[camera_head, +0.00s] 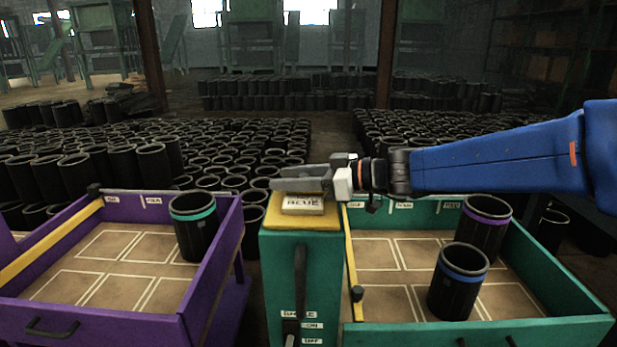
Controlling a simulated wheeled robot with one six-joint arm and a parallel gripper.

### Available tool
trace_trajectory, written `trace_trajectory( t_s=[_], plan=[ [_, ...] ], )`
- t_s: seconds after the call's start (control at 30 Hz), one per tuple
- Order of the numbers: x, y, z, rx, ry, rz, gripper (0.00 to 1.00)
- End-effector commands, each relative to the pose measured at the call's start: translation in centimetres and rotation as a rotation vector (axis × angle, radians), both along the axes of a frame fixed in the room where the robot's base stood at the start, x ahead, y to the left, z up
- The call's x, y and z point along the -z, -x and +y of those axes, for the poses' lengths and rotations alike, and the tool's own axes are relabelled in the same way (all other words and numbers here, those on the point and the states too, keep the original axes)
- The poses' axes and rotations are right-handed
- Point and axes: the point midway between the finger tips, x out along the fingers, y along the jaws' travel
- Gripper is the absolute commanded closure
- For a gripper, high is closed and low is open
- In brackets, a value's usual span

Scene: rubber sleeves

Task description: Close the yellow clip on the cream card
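The cream card (302,205), with lettering that looks like "BLUE", lies on a yellow piece (272,218) on top of a green post (278,262). This yellow piece may be the yellow clip or its base; I cannot tell whether it is open or shut. My gripper (284,182) reaches in from the right, its grey fingers just above the card and hiding its far edge. I see the fingers from the side, so their gap is hidden. I cannot tell whether they touch the card or clip.
A purple tray (88,322) at left holds a green-banded sleeve (194,226). A green tray (530,335) at right holds a purple-banded sleeve (484,228) and a blue-banded sleeve (458,282). A black handle (299,285) and switch labels are on the post. Many black sleeves stand behind.

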Motion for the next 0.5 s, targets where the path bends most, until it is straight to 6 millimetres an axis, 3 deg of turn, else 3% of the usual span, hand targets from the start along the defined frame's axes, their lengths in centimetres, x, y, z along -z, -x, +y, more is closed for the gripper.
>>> trace_trajectory(
  t_s=[0.5],
  plan=[
    [-1.2, 1.7, -6.0, 0.004, 0.0, -0.001, 0.6]
  ],
)
